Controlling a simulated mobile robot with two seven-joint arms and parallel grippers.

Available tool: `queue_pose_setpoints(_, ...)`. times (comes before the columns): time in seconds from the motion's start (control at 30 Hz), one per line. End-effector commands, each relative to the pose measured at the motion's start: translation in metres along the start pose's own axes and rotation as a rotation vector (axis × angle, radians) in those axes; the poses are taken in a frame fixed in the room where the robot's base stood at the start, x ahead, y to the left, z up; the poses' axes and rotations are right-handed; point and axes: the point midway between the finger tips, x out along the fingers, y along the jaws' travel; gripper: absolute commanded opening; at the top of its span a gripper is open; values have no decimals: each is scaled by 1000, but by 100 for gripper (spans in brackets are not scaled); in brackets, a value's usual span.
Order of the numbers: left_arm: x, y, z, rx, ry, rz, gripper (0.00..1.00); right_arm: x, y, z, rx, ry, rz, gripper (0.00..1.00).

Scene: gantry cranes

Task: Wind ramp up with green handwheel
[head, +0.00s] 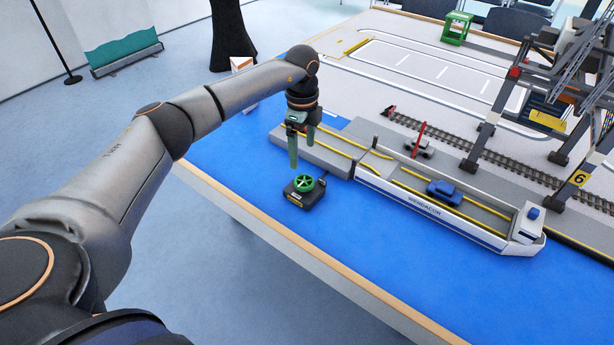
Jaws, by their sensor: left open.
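A green handwheel (304,183) sits on top of a small black box (303,198) with a yellow label, on the blue part of the table. My left gripper (298,158) hangs just above and behind the handwheel, fingers pointing down. It is open and appears empty, apart from the wheel. A grey ramp-like piece with yellow lines (376,165) lies between the quay and the left end of a grey-white ship (430,212); its exact tilt is hard to tell. A thin dark link runs from the box toward the ship. My right gripper is not in view.
A blue car (444,192) stands on the ship's deck. Crane legs (485,135) and rail tracks (520,165) fill the right. The blue surface in front of the box is clear to the wooden table edge (290,255).

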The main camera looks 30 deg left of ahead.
Motion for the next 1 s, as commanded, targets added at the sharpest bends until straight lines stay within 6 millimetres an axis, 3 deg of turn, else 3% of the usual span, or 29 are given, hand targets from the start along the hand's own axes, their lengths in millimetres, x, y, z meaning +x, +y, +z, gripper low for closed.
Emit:
queue_pose_setpoints(0.2, 48, 1, -1, 2, 1, 5, 96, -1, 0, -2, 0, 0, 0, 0)
queue_pose_setpoints(0.43, 86, 1, -2, 3, 3, 2, 96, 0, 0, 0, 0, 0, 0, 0)
queue_pose_setpoints(0.6, 98, 0, -2, 3, 3, 0, 96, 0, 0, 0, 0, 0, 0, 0)
queue_pose_setpoints(0.9, 100, 0, -2, 4, 3, 0, 96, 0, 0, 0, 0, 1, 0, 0)
queue_pose_setpoints(1.0, 100, 0, -2, 4, 3, 0, 86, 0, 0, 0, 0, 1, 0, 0)
